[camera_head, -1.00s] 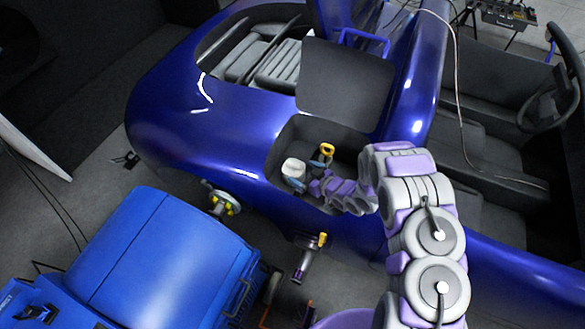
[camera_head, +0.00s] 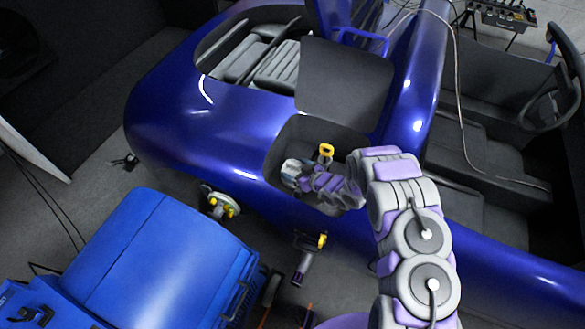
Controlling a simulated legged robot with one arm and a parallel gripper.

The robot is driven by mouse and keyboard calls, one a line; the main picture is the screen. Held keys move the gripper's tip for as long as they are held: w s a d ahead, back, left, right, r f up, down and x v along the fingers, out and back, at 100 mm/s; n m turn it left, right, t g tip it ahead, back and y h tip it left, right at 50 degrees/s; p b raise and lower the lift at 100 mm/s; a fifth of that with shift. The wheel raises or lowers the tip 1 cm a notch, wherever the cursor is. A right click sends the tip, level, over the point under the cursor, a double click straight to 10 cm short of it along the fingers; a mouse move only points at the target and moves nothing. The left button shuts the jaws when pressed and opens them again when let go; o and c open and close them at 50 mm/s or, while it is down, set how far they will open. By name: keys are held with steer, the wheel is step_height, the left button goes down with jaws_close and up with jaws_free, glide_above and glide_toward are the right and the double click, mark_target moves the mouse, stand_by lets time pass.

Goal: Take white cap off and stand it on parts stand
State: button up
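The white cap (camera_head: 289,168) sits in the dark recess in the side of the blue car, at its left part. Only its left edge shows as a pale patch; the rest is covered by my arm's end. My gripper (camera_head: 298,177) reaches into the recess from the right and lies over or against the cap. Its fingers are too small and hidden to tell whether they are open or shut. I cannot pick out the parts stand for certain.
A yellow-topped part (camera_head: 325,151) stands in the recess just right of the cap. The dark panel (camera_head: 345,78) is raised above the recess. A hub with yellow pieces (camera_head: 220,205), a yellow-ended tool (camera_head: 306,255) and a blue machine (camera_head: 160,255) lie below the car.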

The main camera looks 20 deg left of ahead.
steer(key=shift+c, duration=1.4)
steer(key=shift+a, duration=0.15)
steer(key=shift+c, duration=0.6)
